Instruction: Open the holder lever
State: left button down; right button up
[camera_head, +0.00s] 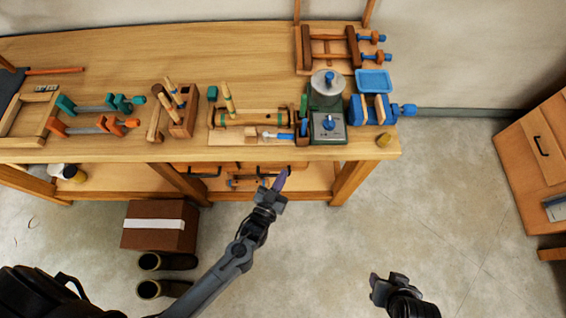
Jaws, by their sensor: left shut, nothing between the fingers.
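A low wooden holder (250,117) with green bands lies on the workbench, left of a green machine. An upright wooden stick (228,97), which looks like its lever, rises from its left part and leans slightly. I cannot tell for sure that this is the holder lever. My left gripper (279,182) is shut and empty, in front of the bench's front edge, apart from the holder. My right gripper (385,285) is over the floor at the lower right, away from the bench; its fingers are too small to judge.
The green machine (327,127) with a round grey disc stands right of the holder. A blue clamp (372,109) and blue tray (374,80) lie beyond it. A wooden block (183,122) with sticks stands left. A brown box (160,226) and boots are on the floor.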

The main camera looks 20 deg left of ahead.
pick_arm(q)
jog(key=shift+s+d, duration=0.25)
jog(key=shift+s, duration=0.45)
jog(key=shift+s+d, duration=0.25)
jog(key=shift+s, duration=0.4)
jog(key=shift+s, duration=0.1)
jog(key=s+a+r+m+g, duration=0.1)
jog(key=a+r+g, duration=0.3)
jog(key=a+r, duration=0.3)
jog(key=s+a+r+g, duration=0.1)
jog(key=s+a+g, duration=0.1)
jog(key=s+g, duration=0.95)
notch_tip(320, 180, up, 22)
jog(key=s+t+p, duration=0.1)
jog(key=s+p, duration=0.1)
jog(key=p, duration=2)
jog(key=shift+r+m, duration=0.25)
jog(key=shift+m, duration=0.15)
jog(key=shift+d, duration=0.1)
